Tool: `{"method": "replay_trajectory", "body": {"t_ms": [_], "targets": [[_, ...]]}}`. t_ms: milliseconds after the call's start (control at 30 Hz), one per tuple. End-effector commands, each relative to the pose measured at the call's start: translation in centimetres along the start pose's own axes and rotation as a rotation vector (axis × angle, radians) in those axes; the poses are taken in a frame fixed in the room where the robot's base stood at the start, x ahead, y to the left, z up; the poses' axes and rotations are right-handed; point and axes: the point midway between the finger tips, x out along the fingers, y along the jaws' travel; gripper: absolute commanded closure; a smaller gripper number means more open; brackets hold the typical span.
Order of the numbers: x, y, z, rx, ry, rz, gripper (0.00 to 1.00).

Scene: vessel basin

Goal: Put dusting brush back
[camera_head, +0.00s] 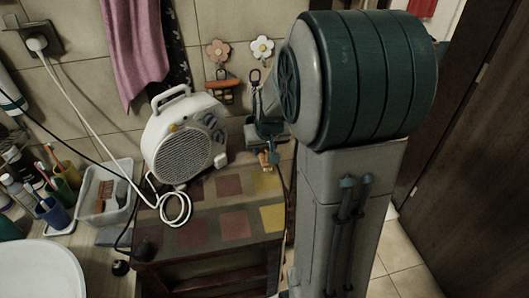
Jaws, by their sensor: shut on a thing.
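My gripper (268,150) is at the centre of the view, low over the back right part of the checkered cabinet top, right of the white fan heater. It points down, and its jaws are shut on a small tan-orange thing, seemingly the dusting brush (270,158). Only a little of it shows between and below the fingers, so its shape is unclear. I cannot tell whether it touches the cabinet top. A white open bin (127,207) at the left holds brownish and dark items.
The fan heater (184,140) and its coiled white cord take up the cabinet's (233,222) back left. Flower hooks (262,48) with hanging items are on the tiled wall behind. Cups with brushes (53,213) and a white basin (38,272) are at left. The cabinet's front right is clear.

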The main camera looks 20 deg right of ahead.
Motion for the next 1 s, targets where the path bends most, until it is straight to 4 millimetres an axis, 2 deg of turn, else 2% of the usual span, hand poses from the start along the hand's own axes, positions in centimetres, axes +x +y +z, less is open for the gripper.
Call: {"method": "replay_trajectory", "body": {"t_ms": [100,200,567,600,667,1000], "targets": [[1.6,0.0,0.8,0.001,-0.005,0.0,0.89],[2.3,0.1,1.0,0.001,-0.002,0.0,0.89],[2.8,0.1,1.1,0.0,0.0,0.0,0.89],[2.7,0.1,1.1,0.0,0.0,0.0,0.63],[2.6,0.1,1.1,0.001,0.0,0.0,0.46],[2.4,0.1,1.0,0.001,0.0,0.0,0.46]]}}
